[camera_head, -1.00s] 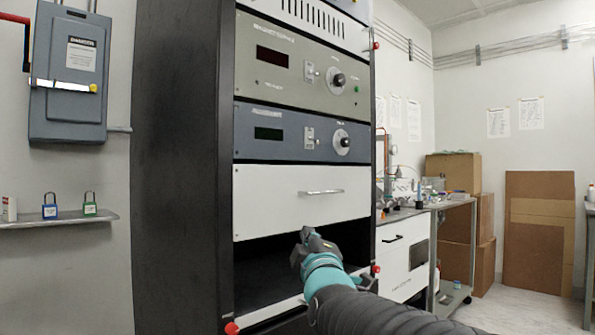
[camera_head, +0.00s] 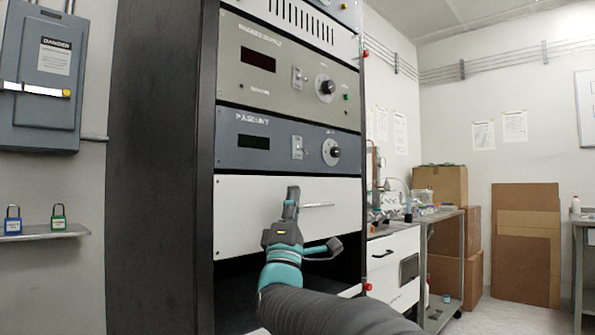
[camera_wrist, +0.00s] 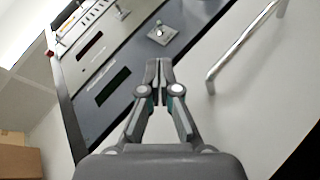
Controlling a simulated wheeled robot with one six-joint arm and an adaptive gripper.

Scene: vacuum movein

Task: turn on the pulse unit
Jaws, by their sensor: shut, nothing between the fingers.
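The pulse unit (camera_head: 262,151) is the blue-grey panel in the rack, below a beige-grey panel. Its label is blurred. It has a dark display (camera_head: 253,142), a small toggle switch (camera_head: 297,147) and a round knob (camera_head: 331,151). The wrist view shows its display (camera_wrist: 113,87) and its switch plate (camera_wrist: 161,34) beyond the fingertips; the switch position is too small to tell. My gripper (camera_head: 292,190) is shut and empty, in front of the white drawer, with its tips below the switch. The closed fingertips (camera_wrist: 158,68) show in the wrist view, apart from the switch.
The beige-grey panel (camera_head: 265,85) above has a similar switch and knob. The white drawer (camera_head: 245,215) below has a bar handle (camera_head: 318,205) near my gripper, also in the wrist view (camera_wrist: 243,47). A grey breaker box (camera_head: 40,80) and padlock shelf (camera_head: 45,233) are left.

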